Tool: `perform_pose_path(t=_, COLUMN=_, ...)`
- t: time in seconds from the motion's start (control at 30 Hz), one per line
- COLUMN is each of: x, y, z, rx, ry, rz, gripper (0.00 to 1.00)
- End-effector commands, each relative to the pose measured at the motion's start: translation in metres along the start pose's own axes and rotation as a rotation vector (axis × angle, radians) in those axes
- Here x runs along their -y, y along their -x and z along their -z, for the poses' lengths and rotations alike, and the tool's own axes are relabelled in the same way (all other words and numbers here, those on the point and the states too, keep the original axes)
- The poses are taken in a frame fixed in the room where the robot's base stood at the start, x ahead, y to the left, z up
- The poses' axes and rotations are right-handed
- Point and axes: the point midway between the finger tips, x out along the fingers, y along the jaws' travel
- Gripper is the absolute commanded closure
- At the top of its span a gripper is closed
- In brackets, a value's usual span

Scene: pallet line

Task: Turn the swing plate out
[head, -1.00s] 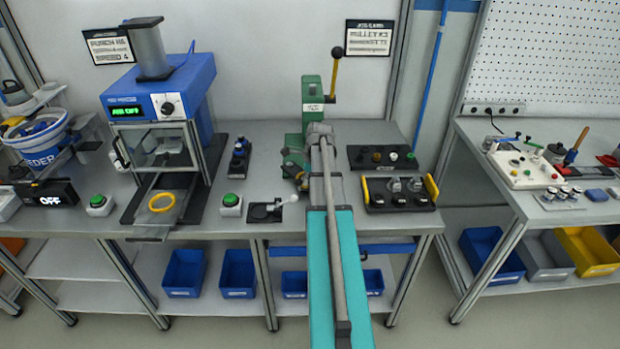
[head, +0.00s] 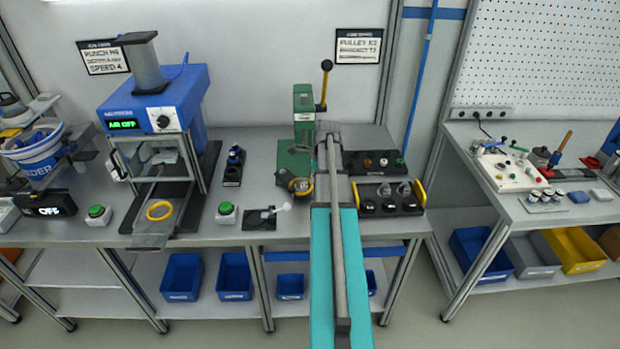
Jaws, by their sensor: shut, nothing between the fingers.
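A green press (head: 304,120) with a yellow lever and black knob stands at the back middle of the bench.
Left of the press are a small black plate with a white-knobbed lever (head: 268,217), a green button (head: 226,213) and a blue punch machine (head: 155,100). A yellow-handled black tray (head: 390,199) is close on the right. A gap separates the right bench (head: 540,212).

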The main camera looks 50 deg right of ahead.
Motion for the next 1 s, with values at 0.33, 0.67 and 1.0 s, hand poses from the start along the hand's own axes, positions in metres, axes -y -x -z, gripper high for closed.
perform_pose_path(t=0.33, x=-0.001, y=0.034, z=-0.001, rx=0.000, ry=0.001, rz=0.000, gripper=1.00)
perform_pose_path(t=0.67, x=-0.002, y=0.052, z=-0.002, rx=0.000, ry=0.001, rz=-0.001, gripper=1.00)
perform_pose_path(t=1.0, x=-0.002, y=0.055, z=-0.002, rx=0.000, ry=0.002, rz=-0.001, gripper=1.00)
